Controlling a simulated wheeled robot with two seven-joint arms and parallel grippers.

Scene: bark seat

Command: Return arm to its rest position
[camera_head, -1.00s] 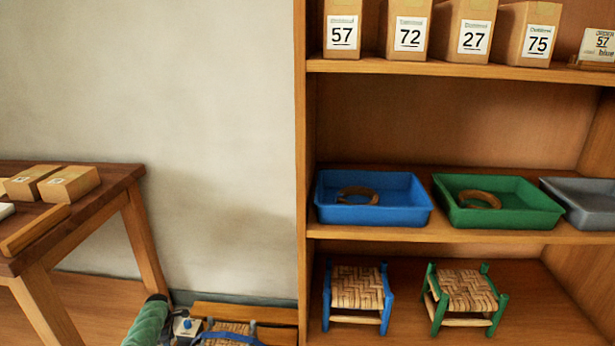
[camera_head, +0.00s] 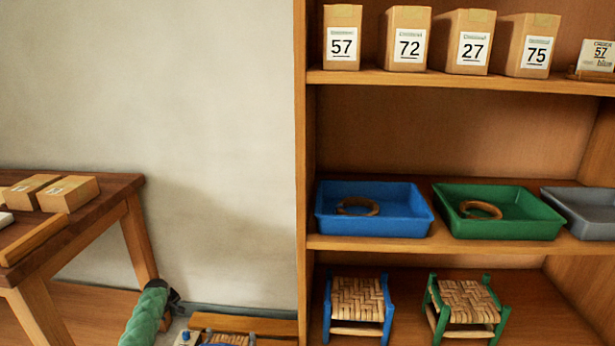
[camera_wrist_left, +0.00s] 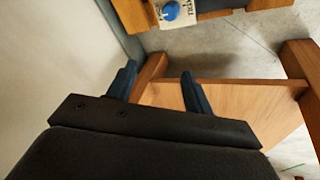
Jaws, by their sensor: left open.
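My left arm (camera_head: 148,316), in a green sleeve, comes in at the bottom left of the head view. Its dark left gripper (camera_head: 174,298) shows small beside the table leg, against the foot of the wall. In the left wrist view the two dark fingers of my left gripper (camera_wrist_left: 160,88) are spread apart with nothing between them. A wooden board (camera_wrist_left: 245,105) lies beyond the fingers; I cannot tell whether they touch it. My right arm and gripper are not in view.
A wooden table (camera_head: 125,190) with boxes stands left. A shelf (camera_head: 450,243) on the right holds blue (camera_head: 400,228) and green (camera_head: 540,226) trays, with stools (camera_head: 358,305) below. A low wooden piece (camera_head: 250,323) lies near the arm. A blue knob (camera_wrist_left: 170,10) shows in the wrist view.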

